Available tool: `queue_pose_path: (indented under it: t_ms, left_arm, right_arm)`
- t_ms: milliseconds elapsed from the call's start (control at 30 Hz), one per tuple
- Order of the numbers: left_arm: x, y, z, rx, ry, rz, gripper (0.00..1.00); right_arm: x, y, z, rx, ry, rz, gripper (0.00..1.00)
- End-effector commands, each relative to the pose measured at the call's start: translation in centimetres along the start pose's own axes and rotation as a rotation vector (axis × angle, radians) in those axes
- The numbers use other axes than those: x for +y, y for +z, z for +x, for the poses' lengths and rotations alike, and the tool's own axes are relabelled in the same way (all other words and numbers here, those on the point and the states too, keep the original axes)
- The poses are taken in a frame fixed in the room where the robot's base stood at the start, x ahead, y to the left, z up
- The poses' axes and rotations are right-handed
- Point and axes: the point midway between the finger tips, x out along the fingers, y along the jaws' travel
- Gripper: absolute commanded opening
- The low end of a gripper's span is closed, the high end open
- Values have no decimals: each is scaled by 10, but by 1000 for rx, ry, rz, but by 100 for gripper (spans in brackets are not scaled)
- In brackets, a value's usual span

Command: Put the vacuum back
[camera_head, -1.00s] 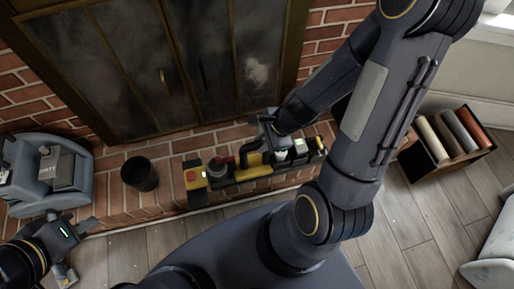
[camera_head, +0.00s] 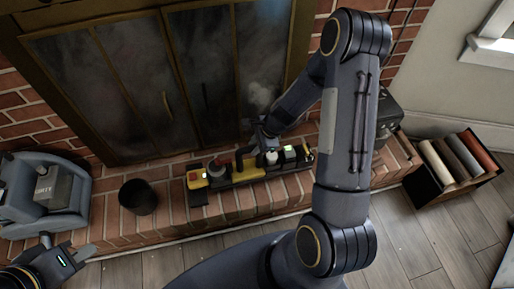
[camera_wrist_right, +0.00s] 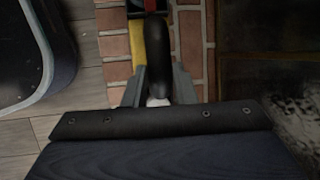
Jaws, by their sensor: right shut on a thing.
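The vacuum (camera_head: 245,172), a long black and yellow handheld with a red part and a yellow-red block at its left end, lies along the brick hearth. My right gripper (camera_head: 263,142) is over its middle. In the right wrist view my right gripper (camera_wrist_right: 158,88) is shut on the vacuum's black curved handle (camera_wrist_right: 157,50), one finger on each side. Whether the vacuum rests on the hearth or in a base there is hard to tell. My left gripper (camera_head: 68,254) is open and empty at the lower left, in front of the hearth.
A grey floor-cleaning machine (camera_head: 40,195) stands at the left, with a dark round bin (camera_head: 138,197) on the hearth (camera_head: 165,220) beside it. The fireplace doors (camera_head: 150,85) are behind. A box of rolls (camera_head: 455,165) is at the right. Wood floor (camera_head: 405,240) lies in front.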

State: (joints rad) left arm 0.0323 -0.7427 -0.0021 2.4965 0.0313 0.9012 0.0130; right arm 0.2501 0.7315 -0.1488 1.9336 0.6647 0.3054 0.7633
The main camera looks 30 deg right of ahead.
Motion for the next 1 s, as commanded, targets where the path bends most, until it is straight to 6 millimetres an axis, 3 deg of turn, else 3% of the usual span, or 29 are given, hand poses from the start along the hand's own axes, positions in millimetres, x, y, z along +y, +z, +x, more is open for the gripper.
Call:
queue_pose_path:
  t_ms: [167,433,667,700,867,1000]
  left_arm:
    - [-1,1,2,0,0,0,0]
    - [-6,6,13,0,0,0,0]
    - [-6,6,12,0,0,0,0]
    - [-6,6,13,0,0,0,0]
    - [-6,6,13,0,0,0,0]
    - [-6,6,13,0,0,0,0]
  right_arm:
    - [-6,-2,6,-1,-4,-1,0]
    - [-4,-15,36,-2,-2,0,0]
    - [-3,-15,38,-2,-2,-1,0]
    - [-1,-17,39,0,2,0,27]
    - [-1,-17,39,0,2,0,46]
    - [-2,-16,39,0,1,0,46]
